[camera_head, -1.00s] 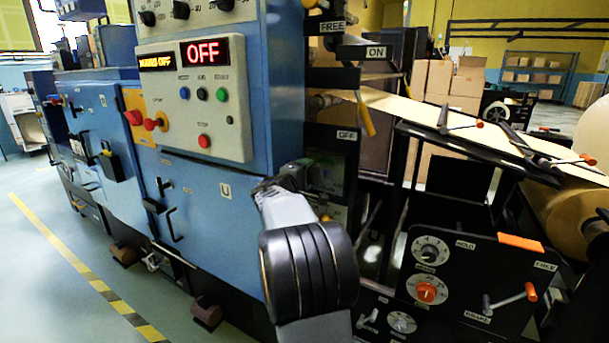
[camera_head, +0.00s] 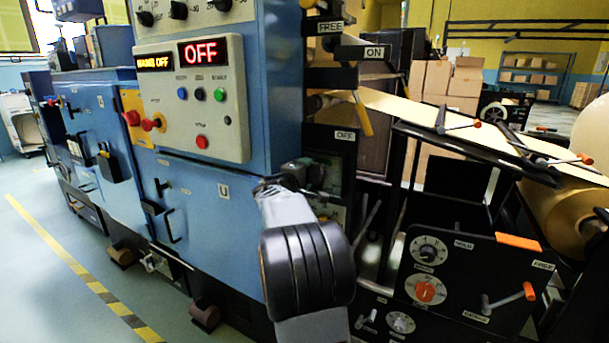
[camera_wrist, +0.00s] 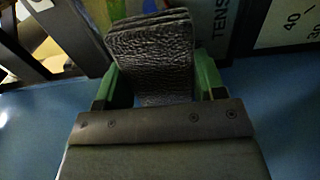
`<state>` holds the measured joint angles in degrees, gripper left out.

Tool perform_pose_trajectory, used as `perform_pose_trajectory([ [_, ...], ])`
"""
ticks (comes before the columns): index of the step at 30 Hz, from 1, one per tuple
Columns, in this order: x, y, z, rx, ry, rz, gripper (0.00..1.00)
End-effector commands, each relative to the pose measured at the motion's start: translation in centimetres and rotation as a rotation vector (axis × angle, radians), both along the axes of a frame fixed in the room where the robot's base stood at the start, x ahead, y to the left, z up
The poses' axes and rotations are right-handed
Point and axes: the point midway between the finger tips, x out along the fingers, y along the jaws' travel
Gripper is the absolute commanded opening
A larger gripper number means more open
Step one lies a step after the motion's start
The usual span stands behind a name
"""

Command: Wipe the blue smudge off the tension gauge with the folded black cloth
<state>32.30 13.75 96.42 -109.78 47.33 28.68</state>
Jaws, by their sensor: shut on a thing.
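The folded black cloth (camera_wrist: 152,55) is pinched between the green fingers of my gripper (camera_wrist: 153,82) in the wrist view. Its folded layers stick out past the fingertips. In the head view my gripper (camera_head: 308,172) is at the right edge of the blue machine, in front of a dark panel. The tension gauge's pale face with numbers (camera_wrist: 292,22) shows partly at the upper right of the wrist view, beside a strip lettered "TENS". The cloth appears close to this area; I cannot tell whether it touches.
The blue machine cabinet (camera_head: 215,205) stands left of my arm, with a control panel (camera_head: 195,100) of buttons above. A black panel with dials (camera_head: 470,280) and orange-tipped levers is at the right. A kraft web (camera_head: 400,108) runs above it. The floor at left is clear.

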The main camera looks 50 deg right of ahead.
Motion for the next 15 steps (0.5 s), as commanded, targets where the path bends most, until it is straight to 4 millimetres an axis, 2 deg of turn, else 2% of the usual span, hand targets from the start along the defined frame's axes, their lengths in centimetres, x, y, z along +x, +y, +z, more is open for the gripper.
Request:
perform_pose_trajectory([
  [15, 0.16, -0.86, -0.03, 0.0, 0.0, 0.001, 0.44],
])
